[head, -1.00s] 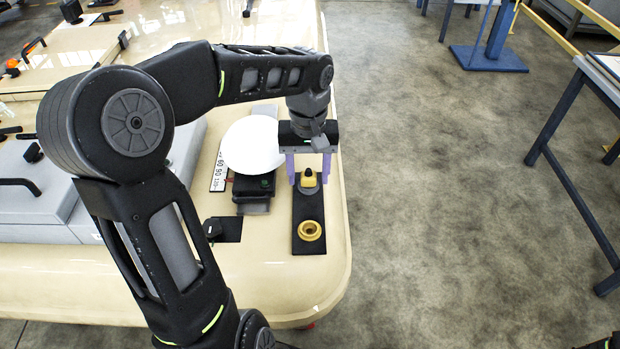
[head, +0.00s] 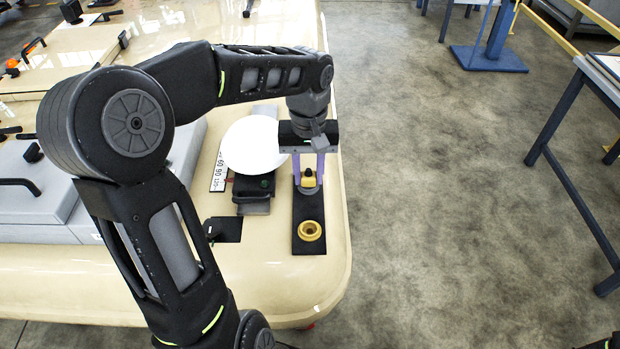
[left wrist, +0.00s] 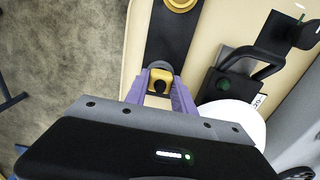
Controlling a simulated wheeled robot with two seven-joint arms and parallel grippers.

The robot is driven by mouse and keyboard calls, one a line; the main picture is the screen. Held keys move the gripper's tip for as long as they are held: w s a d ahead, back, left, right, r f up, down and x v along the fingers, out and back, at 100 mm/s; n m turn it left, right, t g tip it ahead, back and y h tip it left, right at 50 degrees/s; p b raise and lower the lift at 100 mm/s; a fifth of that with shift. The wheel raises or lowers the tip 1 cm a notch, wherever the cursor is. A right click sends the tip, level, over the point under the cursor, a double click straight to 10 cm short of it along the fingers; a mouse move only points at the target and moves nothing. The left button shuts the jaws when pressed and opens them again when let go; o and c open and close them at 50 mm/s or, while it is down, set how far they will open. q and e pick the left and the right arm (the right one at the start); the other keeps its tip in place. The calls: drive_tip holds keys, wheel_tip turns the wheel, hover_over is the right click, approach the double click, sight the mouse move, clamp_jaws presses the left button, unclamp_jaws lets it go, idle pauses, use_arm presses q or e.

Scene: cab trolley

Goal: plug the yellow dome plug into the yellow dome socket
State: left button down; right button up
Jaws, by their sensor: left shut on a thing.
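The yellow dome plug (head: 308,180) is yellow with a black knob and sits at the far end of a black strip (head: 296,218) on the table. My left gripper (head: 308,185) is shut on the plug, a purple finger on either side. The left wrist view also shows the plug (left wrist: 160,75) between the two purple fingers (left wrist: 161,88). The yellow dome socket (head: 310,230) is a round yellow ring with a hollow middle at the near end of the strip. Its edge also shows in the left wrist view (left wrist: 181,3).
A white disc (head: 251,145) and a black-handled device (head: 254,188) lie left of the strip. A small black plate (head: 223,230) with a knob is nearer. The table (head: 270,285) ends just right of the strip. The near tabletop is clear.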

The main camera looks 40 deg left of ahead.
sight(310, 174)
use_arm(q)
drive_tip(key=shift+r, duration=0.15)
use_arm(e)
drive_tip(key=shift+r, duration=0.1)
idle(0.3)
